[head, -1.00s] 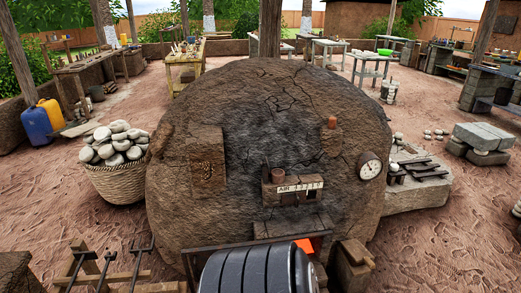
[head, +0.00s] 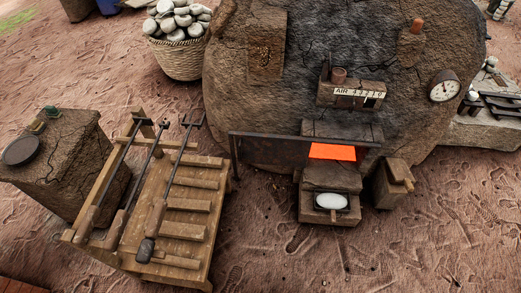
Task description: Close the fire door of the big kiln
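The big kiln (head: 345,70) is a large cracked clay dome at the upper middle of the head view. Low on its front, the fire opening (head: 333,151) glows orange. The glow shows beneath, so the opening is uncovered. Neither gripper is in view.
A wooden rack (head: 190,215) with long-handled tools stands left of the door, close to it. A stepped block with a white oval piece (head: 332,201) sits before the opening. A small block (head: 394,183) stands right. Bare ground lies in front.

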